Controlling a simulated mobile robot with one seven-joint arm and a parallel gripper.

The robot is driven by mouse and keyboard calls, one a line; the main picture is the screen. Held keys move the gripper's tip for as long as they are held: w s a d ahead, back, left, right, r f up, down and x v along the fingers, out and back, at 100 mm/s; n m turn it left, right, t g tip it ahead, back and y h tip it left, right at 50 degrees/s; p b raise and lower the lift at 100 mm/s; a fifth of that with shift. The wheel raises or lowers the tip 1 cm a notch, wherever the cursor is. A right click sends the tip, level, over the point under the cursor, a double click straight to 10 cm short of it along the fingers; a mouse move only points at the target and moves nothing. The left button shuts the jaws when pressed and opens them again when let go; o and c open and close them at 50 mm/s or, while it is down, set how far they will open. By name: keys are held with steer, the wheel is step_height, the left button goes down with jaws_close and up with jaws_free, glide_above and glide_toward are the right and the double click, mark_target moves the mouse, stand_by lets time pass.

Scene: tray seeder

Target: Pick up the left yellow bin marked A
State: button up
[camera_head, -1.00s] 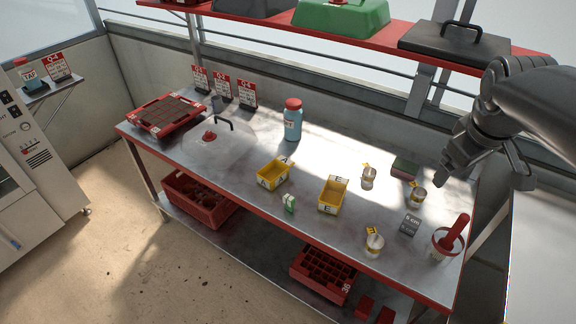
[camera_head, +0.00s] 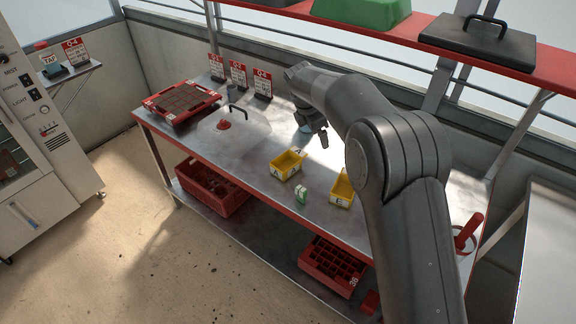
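The left yellow bin marked A (camera_head: 288,166) stands upright on the metal bench, left of a second yellow bin marked E (camera_head: 341,190). Bin A looks empty. My gripper (camera_head: 316,138) hangs above the bench, behind and a little to the right of bin A, apart from it. Its fingers point down; they are small and dark, and I cannot tell how far apart they are. My arm hides the right part of the bench and part of bin E. The blue bottle (camera_head: 305,128) is mostly hidden behind my gripper.
A small green and white packet (camera_head: 301,194) stands just in front of the bins. Red crates sit on the lower shelf (camera_head: 260,226). A red shelf (camera_head: 420,40) runs overhead.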

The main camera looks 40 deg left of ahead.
steer(key=s+a+f+n, duration=0.4)
steer(key=a+f+n, duration=0.1)
steer(key=a+f, duration=0.45)
glide_toward(289, 167)
steer(key=shift+w+d+f, duration=0.25)
steer(key=shift+w+f, duration=0.25)
steer(key=shift+f, duration=0.1)
steer(key=shift+w+x, duration=0.15)
steer(key=shift+x, duration=1.25)
steer(key=shift+w+x, duration=0.15)
steer(key=shift+x, duration=1.2)
steer(key=shift+a+r, duration=0.1)
steer(key=shift+c, duration=0.5)
steer(key=c, duration=1)
